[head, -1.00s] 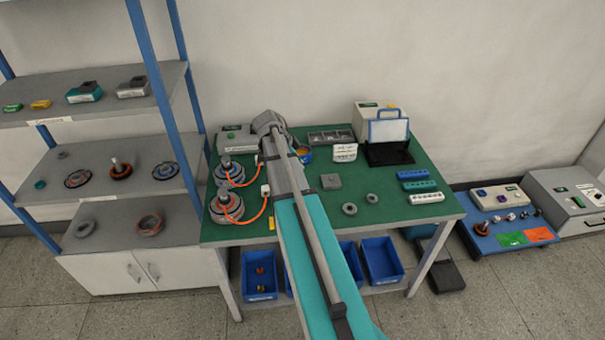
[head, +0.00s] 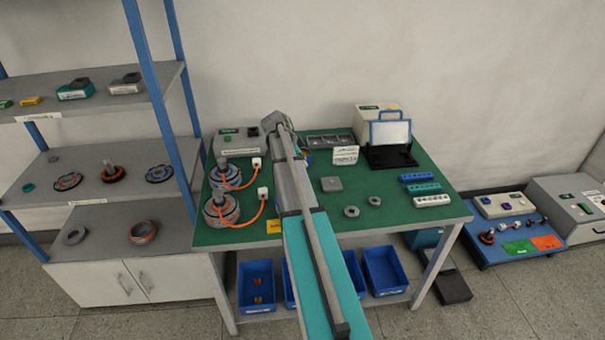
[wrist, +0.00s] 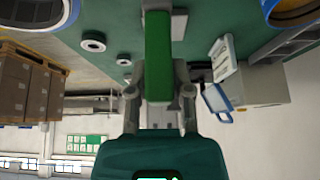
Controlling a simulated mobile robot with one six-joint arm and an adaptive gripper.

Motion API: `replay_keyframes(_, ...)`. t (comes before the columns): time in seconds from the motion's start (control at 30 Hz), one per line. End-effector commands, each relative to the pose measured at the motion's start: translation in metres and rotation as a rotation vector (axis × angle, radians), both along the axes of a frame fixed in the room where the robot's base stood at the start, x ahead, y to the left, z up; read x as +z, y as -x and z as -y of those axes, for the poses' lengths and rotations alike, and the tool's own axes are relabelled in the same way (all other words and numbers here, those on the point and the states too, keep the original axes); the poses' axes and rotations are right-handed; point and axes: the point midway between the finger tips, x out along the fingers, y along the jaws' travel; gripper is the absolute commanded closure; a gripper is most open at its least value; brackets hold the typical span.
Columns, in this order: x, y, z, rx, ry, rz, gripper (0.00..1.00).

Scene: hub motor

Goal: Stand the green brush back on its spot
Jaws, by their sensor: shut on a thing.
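The green brush (wrist: 158,58) shows in the wrist view as a long green bar between the two fingers of my gripper (wrist: 159,80). My gripper is shut on it, with the bar pointing toward the top of the picture over the green mat. The brush's far end is cut off by the top edge. In the head view my own arm hides the gripper and the brush. I cannot pick out the brush's spot in either view.
The green-topped table (head: 300,236) holds two orange-cabled motors (head: 221,208) at left, grey rings (head: 351,212), a white sign (head: 345,155), a blue-framed stand (head: 390,133) and coloured blocks (head: 423,188). A round blue-and-orange container (wrist: 292,12) shows at the wrist view's top right. Shelves (head: 100,110) stand at left.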

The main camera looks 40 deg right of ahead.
Motion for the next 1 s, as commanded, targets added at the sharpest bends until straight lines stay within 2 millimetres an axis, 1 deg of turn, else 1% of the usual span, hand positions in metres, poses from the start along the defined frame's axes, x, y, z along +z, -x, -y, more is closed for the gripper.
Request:
replay_keyframes(0.03,-0.002,-0.001,0.001,0.0,0.0,0.0,1.0)
replay_keyframes(0.4,-0.002,-0.002,0.001,0.001,0.0,0.0,1.0)
replay_keyframes(0.53,-0.006,-0.003,0.003,0.001,0.0,0.0,1.0)
replay_keyframes(0.7,-0.018,-0.008,0.008,0.001,0.0,0.0,1.0)
replay_keyframes(0.9,-0.035,-0.007,0.007,0.001,0.0,0.0,1.0)
replay_keyframes(1.0,-0.04,-0.007,0.007,0.001,0.0,0.0,1.0)
